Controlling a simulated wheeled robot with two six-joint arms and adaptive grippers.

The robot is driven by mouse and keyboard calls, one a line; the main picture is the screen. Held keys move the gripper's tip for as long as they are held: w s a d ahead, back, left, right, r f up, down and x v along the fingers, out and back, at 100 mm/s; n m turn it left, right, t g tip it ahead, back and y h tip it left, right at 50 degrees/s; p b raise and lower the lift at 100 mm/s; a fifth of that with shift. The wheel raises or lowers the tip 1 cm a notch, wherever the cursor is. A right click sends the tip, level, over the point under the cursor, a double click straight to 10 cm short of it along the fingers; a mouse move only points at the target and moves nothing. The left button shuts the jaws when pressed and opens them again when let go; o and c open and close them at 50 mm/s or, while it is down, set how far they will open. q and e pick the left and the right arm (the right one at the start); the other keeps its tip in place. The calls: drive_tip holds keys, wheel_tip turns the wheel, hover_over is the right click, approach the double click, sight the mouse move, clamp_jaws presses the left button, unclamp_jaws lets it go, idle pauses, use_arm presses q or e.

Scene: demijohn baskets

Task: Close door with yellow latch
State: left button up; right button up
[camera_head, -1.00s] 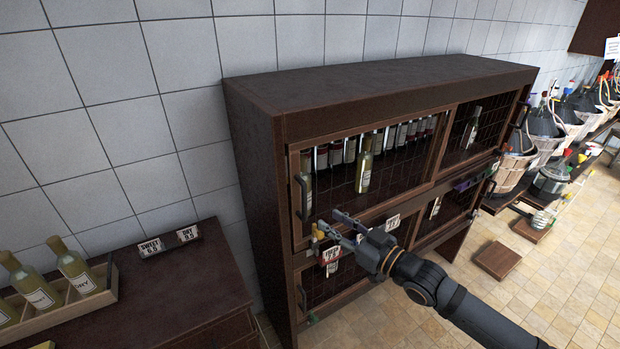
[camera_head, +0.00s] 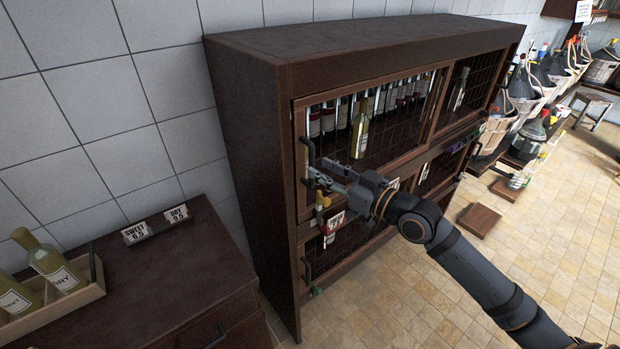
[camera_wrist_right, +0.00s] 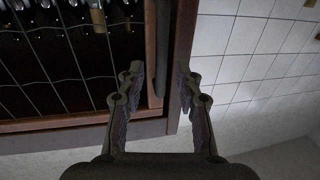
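The upper left wire-mesh door (camera_head: 392,139) of the dark wooden cabinet has a dark upright handle (camera_head: 309,143) near its left edge. I cannot tell whether this door is fully shut or slightly ajar. The yellow latch (camera_head: 319,200) sits at the door's lower left corner, just below my right gripper. My right gripper (camera_head: 318,177) is open at the handle's lower end. In the right wrist view, its fingers (camera_wrist_right: 161,88) stand apart on either side of the dark handle bar (camera_wrist_right: 160,45); no grip on it is visible. My left gripper is out of view.
The lower left door has its own handle (camera_head: 307,270) and a green latch (camera_head: 316,291). A counter (camera_head: 170,280) with a bottle crate (camera_head: 85,296) stands at left. Tiled floor (camera_head: 400,300) is open in front.

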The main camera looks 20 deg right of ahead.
sight(314, 164)
drive_tip(key=x, duration=0.4)
drive_tip(key=shift+a+r, duration=0.15)
drive_tip(key=shift+r, duration=0.15)
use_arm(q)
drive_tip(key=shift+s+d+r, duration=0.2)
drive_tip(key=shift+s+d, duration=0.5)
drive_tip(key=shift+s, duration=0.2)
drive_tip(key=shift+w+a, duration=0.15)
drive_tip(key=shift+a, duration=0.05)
use_arm(e)
drive_tip(key=shift+f, duration=0.1)
clamp_jaws()
drive_tip(key=shift+w, duration=0.1)
